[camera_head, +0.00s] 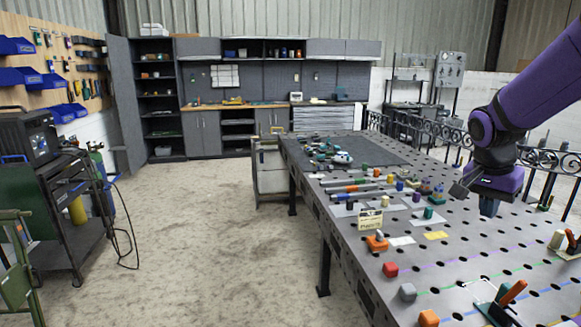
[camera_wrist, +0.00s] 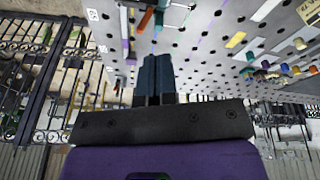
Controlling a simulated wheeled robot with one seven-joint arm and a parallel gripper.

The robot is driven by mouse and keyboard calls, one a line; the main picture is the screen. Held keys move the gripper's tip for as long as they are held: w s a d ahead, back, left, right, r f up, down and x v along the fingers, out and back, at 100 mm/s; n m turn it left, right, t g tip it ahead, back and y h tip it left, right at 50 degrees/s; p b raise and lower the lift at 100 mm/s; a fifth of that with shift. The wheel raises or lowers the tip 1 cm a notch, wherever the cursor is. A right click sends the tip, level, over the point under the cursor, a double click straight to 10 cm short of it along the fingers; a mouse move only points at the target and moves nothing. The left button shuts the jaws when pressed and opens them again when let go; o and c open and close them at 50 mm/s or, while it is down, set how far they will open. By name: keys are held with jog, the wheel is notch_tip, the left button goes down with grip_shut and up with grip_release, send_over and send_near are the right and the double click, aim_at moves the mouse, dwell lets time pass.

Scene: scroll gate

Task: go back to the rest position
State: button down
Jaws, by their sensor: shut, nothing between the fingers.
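My gripper (camera_head: 488,207) hangs at the end of my purple arm, above the right part of the perforated metal table (camera_head: 462,262) in the head view. In the wrist view my gripper (camera_wrist: 153,62) shows as two dark fingers side by side, closed together with nothing between them. The wrist picture is turned over, with the table (camera_wrist: 205,55) filling its top. The fingers look clear of the table surface, though the exact height is hard to tell.
Red (camera_head: 390,269), grey and orange blocks lie along the table's near left edge. An orange-handled clamp (camera_head: 512,293) stands at the near right. Several small coloured parts and rods lie farther back. An ornate iron railing (camera_head: 537,160) runs behind the table.

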jog(key=s+a+r+n+t+y, duration=0.1)
jog(key=s+a+r+n, duration=0.3)
jog(key=s, duration=0.5)
jog(key=s+a+r+n+t+y, duration=0.1)
jog(key=s+a+r+n+t, duration=0.2)
jog(key=s+a+n, duration=0.5)
jog(key=shift+s+a+r+t+y, duration=0.35)
jog(key=shift+s+a+r, duration=0.3)
jog(key=shift+s+a, duration=0.35)
